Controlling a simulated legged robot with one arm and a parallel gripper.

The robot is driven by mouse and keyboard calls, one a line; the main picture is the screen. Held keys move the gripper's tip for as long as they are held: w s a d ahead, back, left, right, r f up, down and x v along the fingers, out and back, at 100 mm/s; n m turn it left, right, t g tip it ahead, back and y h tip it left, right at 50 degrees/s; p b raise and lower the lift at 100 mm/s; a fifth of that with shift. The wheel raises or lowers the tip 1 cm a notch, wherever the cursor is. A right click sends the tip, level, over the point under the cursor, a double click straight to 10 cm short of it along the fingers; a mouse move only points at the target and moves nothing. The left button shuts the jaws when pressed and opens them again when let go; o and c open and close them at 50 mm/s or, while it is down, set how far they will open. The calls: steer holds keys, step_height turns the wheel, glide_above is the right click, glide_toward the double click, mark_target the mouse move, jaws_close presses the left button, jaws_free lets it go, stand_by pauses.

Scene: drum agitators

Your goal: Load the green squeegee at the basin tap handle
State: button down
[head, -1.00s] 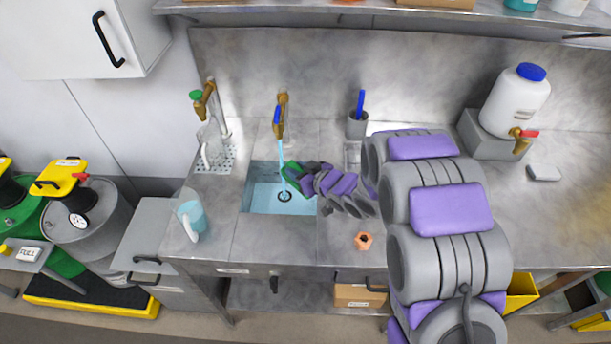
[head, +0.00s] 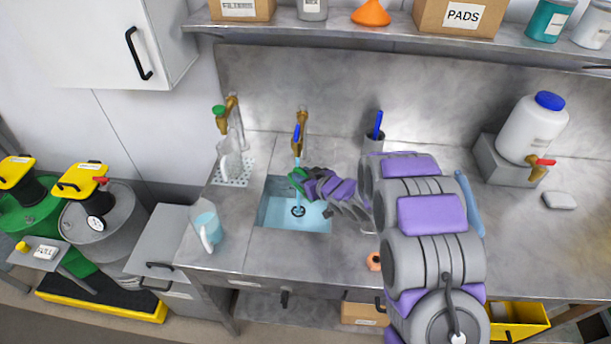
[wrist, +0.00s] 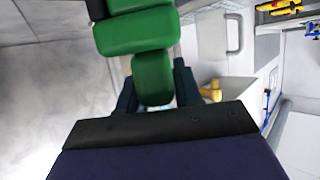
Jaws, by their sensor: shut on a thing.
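My gripper (head: 303,183) is low over the basin (head: 265,212), close beside the water stream and below the basin tap (head: 302,120). It is shut on the green squeegee (head: 297,175), of which only a small part shows in the head view. In the wrist view the squeegee (wrist: 153,75) shows as thick green blocks between the dark fingers (wrist: 155,90). The basin tap is brass with a blue handle (head: 296,138). Water runs from it into the basin. The squeegee appears apart from the handle. A brass fitting (wrist: 210,90) shows right of the fingers in the wrist view.
A light blue bar (head: 469,205) shows beyond my arm. A white jug (head: 532,130) is at right.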

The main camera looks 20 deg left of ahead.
steer(key=shift+d+r, duration=0.2)
steer(key=shift+d, duration=0.5)
steer(key=shift+a, duration=0.1)
steer(key=shift+s, duration=0.55)
steer(key=shift+s+d+b, duration=0.25)
steer(key=shift+s+d, duration=0.35)
steer(key=shift+d, duration=0.2)
steer(key=shift+s+d+b, duration=0.2)
steer(key=shift+s+d, duration=0.35)
steer(key=shift+d, duration=0.2)
steer(key=shift+s+d, duration=0.95)
steer(key=shift+s, duration=0.3)
